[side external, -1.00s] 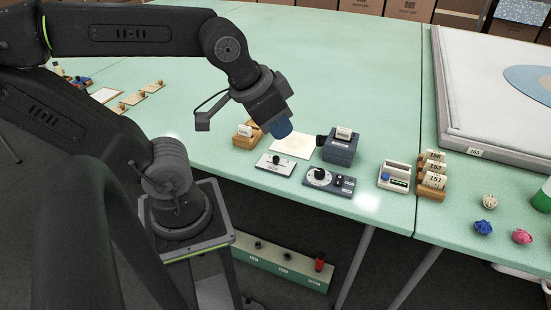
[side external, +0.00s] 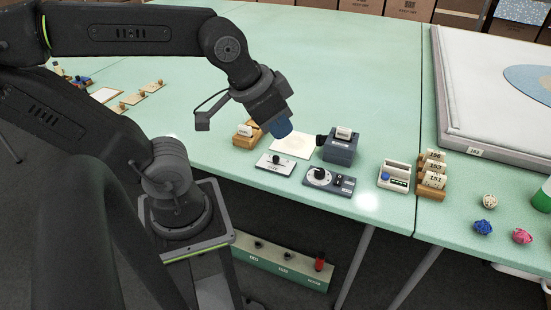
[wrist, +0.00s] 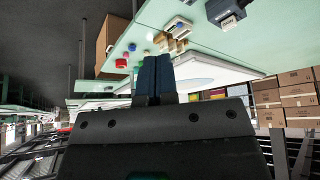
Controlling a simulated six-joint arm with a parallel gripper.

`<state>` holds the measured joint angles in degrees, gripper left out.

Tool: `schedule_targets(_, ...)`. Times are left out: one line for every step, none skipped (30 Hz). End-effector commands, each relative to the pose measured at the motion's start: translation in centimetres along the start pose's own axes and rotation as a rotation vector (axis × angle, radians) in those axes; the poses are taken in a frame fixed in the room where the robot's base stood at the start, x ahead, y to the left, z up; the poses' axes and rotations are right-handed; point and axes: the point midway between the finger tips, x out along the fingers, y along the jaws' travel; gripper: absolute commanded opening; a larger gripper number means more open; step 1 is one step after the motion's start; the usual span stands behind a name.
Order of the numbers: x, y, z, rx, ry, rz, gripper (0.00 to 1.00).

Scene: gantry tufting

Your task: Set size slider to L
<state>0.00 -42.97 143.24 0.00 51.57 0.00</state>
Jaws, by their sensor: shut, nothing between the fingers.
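A white slider panel (side external: 276,164) with a black knob lies on the green table in the side view. Its lettering is too small to read, so I cannot tell which mark the knob stands at. My gripper (side external: 283,131) hangs above the table behind the panel, apart from it. In the wrist view its two blue fingers (wrist: 156,72) are together with nothing between them. The slider panel is not clearly seen in the wrist view.
A dark panel with a round dial (side external: 328,181) sits right of the slider. Behind are a blue-grey device (side external: 340,148), a pale sheet (side external: 295,144) and a wooden card holder (side external: 245,137). A white tray (side external: 394,177) and number cards (side external: 433,172) stand further right.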

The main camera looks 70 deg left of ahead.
Motion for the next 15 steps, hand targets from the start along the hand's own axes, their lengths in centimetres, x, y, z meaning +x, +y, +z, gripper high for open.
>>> schedule_targets(0.0,0.0,0.0,0.000,0.000,0.000,0.00)
schedule_targets(0.0,0.0,0.0,0.000,0.000,0.000,0.00)
schedule_targets(0.0,0.0,0.0,0.000,0.000,0.000,0.00)
schedule_targets(0.0,0.0,0.0,0.000,0.000,0.000,0.00)
schedule_targets(0.0,0.0,0.0,0.000,0.000,0.000,0.00)
schedule_targets(0.0,0.0,0.0,0.000,0.000,0.000,0.00)
schedule_targets(0.0,0.0,0.0,0.000,0.000,0.000,0.00)
schedule_targets(0.0,0.0,0.0,0.000,0.000,0.000,0.02)
schedule_targets(0.0,0.0,0.0,0.000,-0.001,-0.001,0.06)
schedule_targets(0.1,-0.1,-0.1,0.000,-0.004,-0.003,0.09)
schedule_targets(0.2,-0.3,-0.2,-0.001,-0.008,-0.006,0.12)
schedule_targets(0.5,-0.6,-0.5,-0.002,-0.019,-0.012,0.15)
schedule_targets(0.8,-0.9,-0.8,-0.001,-0.030,-0.018,0.18)
schedule_targets(1.1,-1.3,-1.1,-0.001,-0.045,-0.026,0.21)
schedule_targets(1.7,-2.0,-1.6,0.000,-0.068,-0.038,0.25)
